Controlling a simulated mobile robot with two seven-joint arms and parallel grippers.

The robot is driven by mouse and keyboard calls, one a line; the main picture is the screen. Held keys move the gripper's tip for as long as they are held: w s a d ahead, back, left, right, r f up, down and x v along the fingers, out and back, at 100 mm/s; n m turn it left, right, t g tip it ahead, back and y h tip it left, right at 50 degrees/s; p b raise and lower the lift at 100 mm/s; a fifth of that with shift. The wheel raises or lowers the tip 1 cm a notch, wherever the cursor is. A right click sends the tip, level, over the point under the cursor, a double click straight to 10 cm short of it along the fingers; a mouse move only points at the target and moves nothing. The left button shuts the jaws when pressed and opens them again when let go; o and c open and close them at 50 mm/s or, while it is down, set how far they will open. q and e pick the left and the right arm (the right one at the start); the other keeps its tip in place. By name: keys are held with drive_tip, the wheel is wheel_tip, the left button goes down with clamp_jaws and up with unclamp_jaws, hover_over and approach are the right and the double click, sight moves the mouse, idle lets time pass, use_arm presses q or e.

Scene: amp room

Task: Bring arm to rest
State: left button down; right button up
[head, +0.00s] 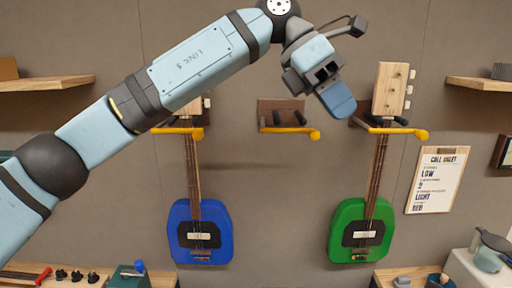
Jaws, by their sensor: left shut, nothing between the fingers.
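My left arm comes in from the left and rises across the head view to a joint near the top middle, then bends down. My left gripper (338,100) is shut and empty, pointing down and to the right. It appears in front of the wall, between the middle wall hanger (281,112) and the green guitar's headstock (391,88). I cannot tell how far it is from them. My right arm and gripper are not in view.
A blue guitar (182,232) and a green guitar (347,215) hang on the wall; the middle hanger is empty. Shelves (45,84) (480,85) flank them. A clipboard (436,180) hangs at right. Work surfaces with small items line the bottom; the lower middle is free.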

use_arm(q)
drive_tip(key=w+a+f+m+t+h+p, duration=0.1)
drive_tip(key=a+f+m+t+h, duration=0.2)
drive_tip(key=a+f+m+t, duration=0.55)
drive_tip(key=w+a+f+m+t+h+p, duration=0.1)
drive_tip(key=w+a+f+m+t+h, duration=0.15)
drive_tip(key=f+m+t, duration=0.75)
drive_tip(key=w+a+f+m+t+h+p, duration=0.1)
drive_tip(key=a+f+m+t+h+p, duration=0.2)
drive_tip(key=f+m, duration=1.2)
drive_tip(key=s+a+f+n+g+y, duration=0.1)
drive_tip(key=s+a+f+n+y, duration=0.4)
drive_tip(key=f, duration=0.3)
drive_tip(key=s+a+f+n+y, duration=0.4)
drive_tip(key=s+a+f+y, duration=0.15)
drive_tip(key=f, duration=0.35)
drive_tip(key=s+a+f+n+g+y, duration=0.1)
drive_tip(key=s+a+f+n+g, duration=0.1)
drive_tip(key=s+f, duration=0.3)
drive_tip(key=s+a+f+n+g+y, duration=0.1)
drive_tip(key=s+a+f+g, duration=0.2)
drive_tip(key=s, duration=0.6)
wheel_tip(320, 180, down, 3)
drive_tip(key=a, duration=0.2)
drive_tip(key=shift+s+a+r+n, duration=0.15)
drive_tip(key=shift+s+a+n, duration=0.15)
drive_tip(key=shift+n, duration=0.05)
drive_tip(key=shift+g, duration=0.25)
